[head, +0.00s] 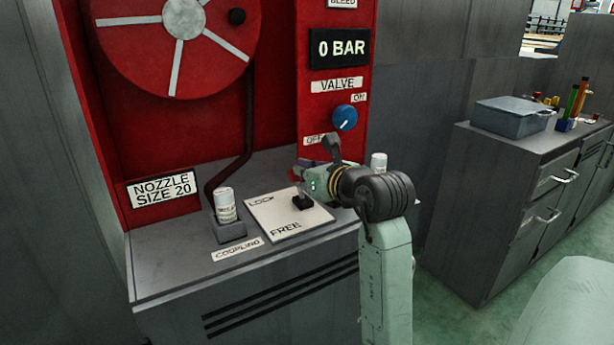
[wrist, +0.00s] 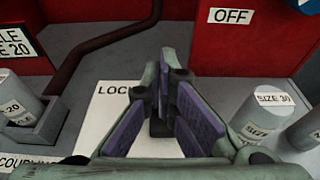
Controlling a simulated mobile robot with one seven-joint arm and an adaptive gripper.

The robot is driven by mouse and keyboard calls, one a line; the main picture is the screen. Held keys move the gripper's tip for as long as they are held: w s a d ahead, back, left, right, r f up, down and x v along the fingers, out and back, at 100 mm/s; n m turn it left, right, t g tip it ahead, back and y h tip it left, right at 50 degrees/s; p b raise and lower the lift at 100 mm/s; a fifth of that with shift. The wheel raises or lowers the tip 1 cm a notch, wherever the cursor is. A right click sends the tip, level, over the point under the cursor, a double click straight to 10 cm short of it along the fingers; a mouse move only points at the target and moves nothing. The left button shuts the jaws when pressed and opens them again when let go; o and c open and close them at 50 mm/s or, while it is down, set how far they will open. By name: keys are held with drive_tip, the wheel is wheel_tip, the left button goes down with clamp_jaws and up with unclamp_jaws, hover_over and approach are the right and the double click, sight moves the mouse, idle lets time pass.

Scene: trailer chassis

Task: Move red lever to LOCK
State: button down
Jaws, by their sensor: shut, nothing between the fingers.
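The white lever plate (head: 270,222) lies on the grey cabinet top, with LOCK lettered at its back left and FREE at its front. A small black lever mount (head: 303,203) stands on its right part. The red lever is mostly hidden; a small reddish patch (head: 296,173) by my fingertips may be its end, but I cannot tell. My gripper (head: 306,170) is shut and empty, just above and at the mount. In the wrist view my purple-padded fingers (wrist: 172,112) cover the plate's middle. Contact with the lever cannot be told.
A white SIZE 20 nozzle (head: 226,205) stands in a grey holder left of the plate. A SIZE 30 nozzle (wrist: 262,118) stands close to the right of my fingers. The red panel with a blue valve knob (head: 344,118) rises behind.

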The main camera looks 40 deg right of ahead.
drive_tip(key=shift+w+d, duration=0.1)
drive_tip(key=shift+w, duration=0.15)
drive_tip(key=shift+s+r, duration=0.1)
idle(0.5)
